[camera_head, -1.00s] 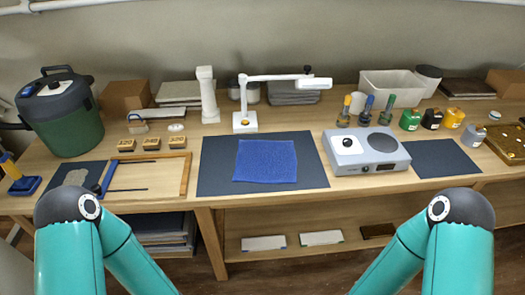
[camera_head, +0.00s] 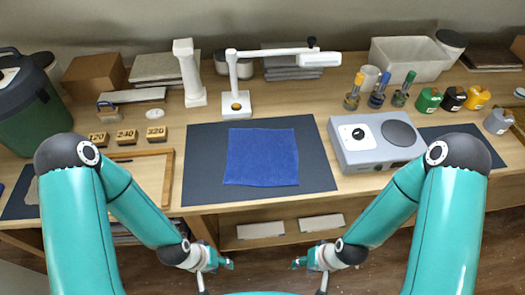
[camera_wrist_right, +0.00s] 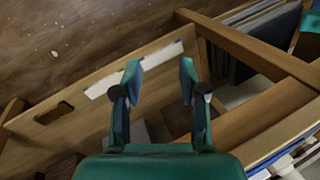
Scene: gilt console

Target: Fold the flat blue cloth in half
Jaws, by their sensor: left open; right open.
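The blue cloth (camera_head: 262,157) lies flat and unfolded on a dark mat (camera_head: 205,165) in the middle of the table in the head view. My left gripper (camera_head: 228,264) is in front of the table, below its front edge, left of the cloth's middle. It is open and empty. My right gripper (camera_head: 296,264) is also in front of the table, to the right, open and empty. In the right wrist view my right gripper (camera_wrist_right: 158,75) has its fingers apart, with the lower shelf and floor beyond. The cloth is not in that view.
A grey hotplate device (camera_head: 358,161) stands right of the mat. A white lamp (camera_head: 236,101) stands behind the mat. A wooden frame (camera_head: 168,178) and number blocks (camera_head: 126,137) lie to the left. The mat around the cloth is clear.

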